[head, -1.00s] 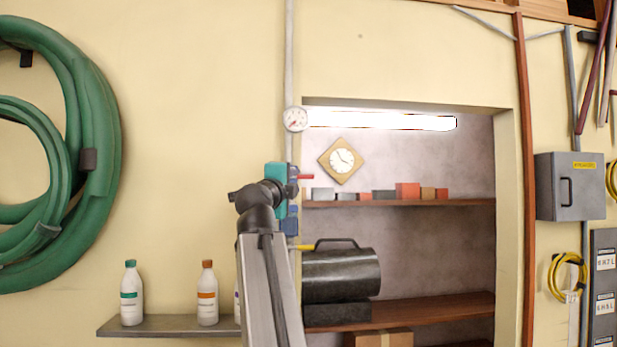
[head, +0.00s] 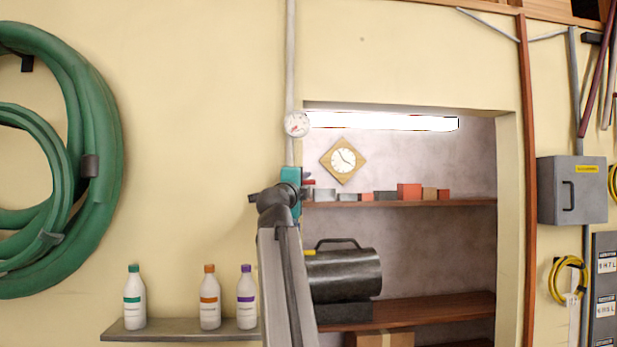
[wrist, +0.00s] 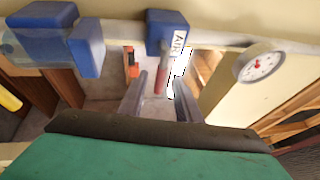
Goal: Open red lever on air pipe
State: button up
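The red lever (wrist: 161,84) sticks out from a blue valve block (wrist: 167,30) with an AIR label, in the wrist view. The block sits on the pale air pipe (wrist: 215,38), which runs across the top of that view and vertically in the head view (head: 291,60). My gripper (wrist: 161,97) is open, with one finger on each side of the lever in the picture; I cannot tell whether either touches it. In the head view my teal gripper (head: 290,178) is in front of the pipe, and my arm hides most of the valve.
A round gauge (head: 296,124) sits on the pipe above my gripper. Another blue fitting (wrist: 60,40) is at left in the wrist view. Right of the pipe is a shelved recess with a black cylindrical heater (head: 342,274). Bottles stand on a small shelf (head: 180,330) at lower left.

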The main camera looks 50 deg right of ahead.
aim_at(308, 181)
jog(key=p+x, duration=0.1)
jog(key=x, duration=0.3)
jog(key=shift+w+d+r+p, duration=0.15)
jog(key=shift+d+r+p, duration=0.05)
jog(key=shift+d+p, duration=0.2)
jog(key=shift+w+d, duration=0.35)
jog(key=shift+d, duration=0.2)
